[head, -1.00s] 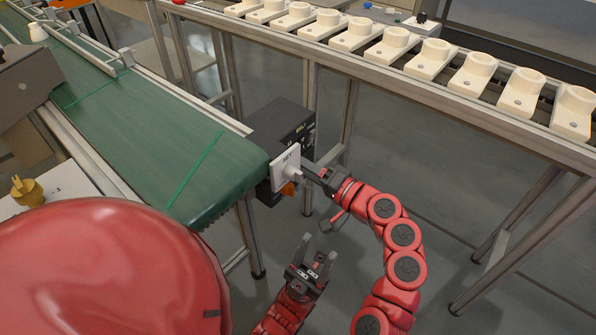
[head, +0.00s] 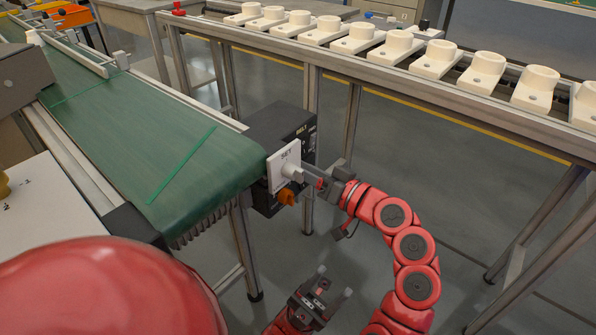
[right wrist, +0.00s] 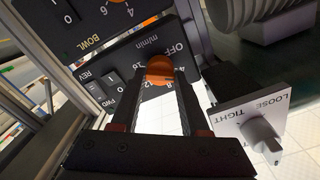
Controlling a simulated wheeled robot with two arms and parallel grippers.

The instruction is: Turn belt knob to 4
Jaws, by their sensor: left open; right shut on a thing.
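The belt knob is orange (right wrist: 160,68) and sits on a black control panel (right wrist: 130,55) marked OFF, 4, 8, 12 and m/min in the right wrist view. My right gripper (right wrist: 160,82) is shut on this knob, with its fingers on either side. The knob's pointer mark cannot be made out. In the head view the black box (head: 268,130) stands at the conveyor's end, and my right gripper (head: 308,180) reaches it from the right. An orange knob (head: 287,197) shows low on the box. My left gripper (head: 332,282) is open and empty below, over the floor.
A white plate (head: 275,166) with a pale knob stands beside the box; the right wrist view shows its LOOSE and TIGHT marks. The green conveyor (head: 150,140) lies left. A rail with several cream holders (head: 435,58) runs behind. Open floor lies right of the box.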

